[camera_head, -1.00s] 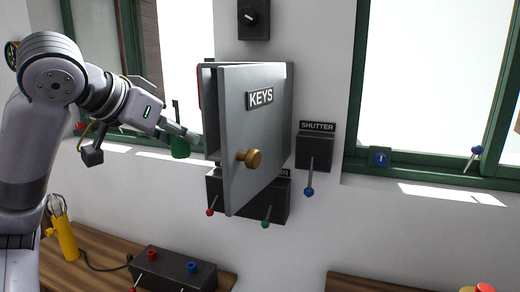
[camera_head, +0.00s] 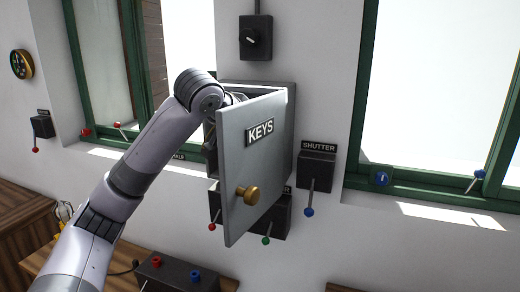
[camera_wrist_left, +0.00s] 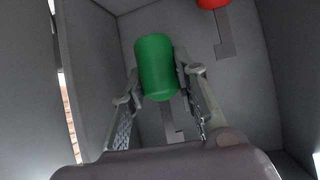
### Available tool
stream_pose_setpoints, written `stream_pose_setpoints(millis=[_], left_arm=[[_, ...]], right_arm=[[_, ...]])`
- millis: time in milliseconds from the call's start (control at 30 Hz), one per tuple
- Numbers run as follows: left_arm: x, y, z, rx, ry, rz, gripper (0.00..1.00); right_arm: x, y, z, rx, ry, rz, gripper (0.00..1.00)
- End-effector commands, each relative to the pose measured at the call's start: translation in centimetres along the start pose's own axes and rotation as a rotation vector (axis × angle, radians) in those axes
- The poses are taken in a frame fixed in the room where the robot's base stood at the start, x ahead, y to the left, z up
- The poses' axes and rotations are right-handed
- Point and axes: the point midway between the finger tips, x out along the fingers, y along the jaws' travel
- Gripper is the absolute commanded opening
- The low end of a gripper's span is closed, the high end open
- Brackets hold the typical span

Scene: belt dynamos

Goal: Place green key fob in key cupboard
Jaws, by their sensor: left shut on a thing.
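The key cupboard (camera_head: 248,165) hangs on the wall, and its grey door marked KEYS stands partly open toward me. My left arm reaches in behind the door, which hides the gripper in the head view. In the left wrist view, my left gripper (camera_wrist_left: 165,85) is shut on the green key fob (camera_wrist_left: 156,66), inside the grey cupboard. A grey strip shows below the fob. A red fob (camera_wrist_left: 212,3) with a grey strip under it is at the top right of the cupboard's interior. The right gripper is in neither view.
A box marked SHUTTER (camera_head: 317,167) with a blue-tipped lever is right of the cupboard. A lever box (camera_head: 273,222) sits below the cupboard, partly behind the door. A black knob box (camera_head: 256,37) is above. A bench (camera_head: 20,225) lies lower left.

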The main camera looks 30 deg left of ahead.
Motion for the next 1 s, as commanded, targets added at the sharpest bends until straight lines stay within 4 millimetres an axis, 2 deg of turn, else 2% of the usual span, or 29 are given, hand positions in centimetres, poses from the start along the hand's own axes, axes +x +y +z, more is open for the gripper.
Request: stream_pose_setpoints(millis=[33,133,367,567,633,1000], left_arm=[[0.6,0.3,-0.9,0.0,-0.002,0.003,0.0],[1.7,0.1,1.0,0.003,-0.004,-0.003,0.0],[2.8,0.2,2.6,0.001,-0.002,-0.002,0.0],[4.3,0.2,4.9,0.003,-0.004,-0.001,0.0],[4.6,0.3,4.8,0.002,-0.001,0.0,0.0],[5.1,0.4,5.3,0.001,0.0,0.001,0.0]], right_arm=[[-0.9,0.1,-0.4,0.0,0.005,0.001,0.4],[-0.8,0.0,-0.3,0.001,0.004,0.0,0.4],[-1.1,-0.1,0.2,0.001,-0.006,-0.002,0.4],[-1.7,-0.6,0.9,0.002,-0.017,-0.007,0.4],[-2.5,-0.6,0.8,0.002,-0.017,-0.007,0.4],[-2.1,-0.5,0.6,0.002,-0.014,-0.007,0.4]])
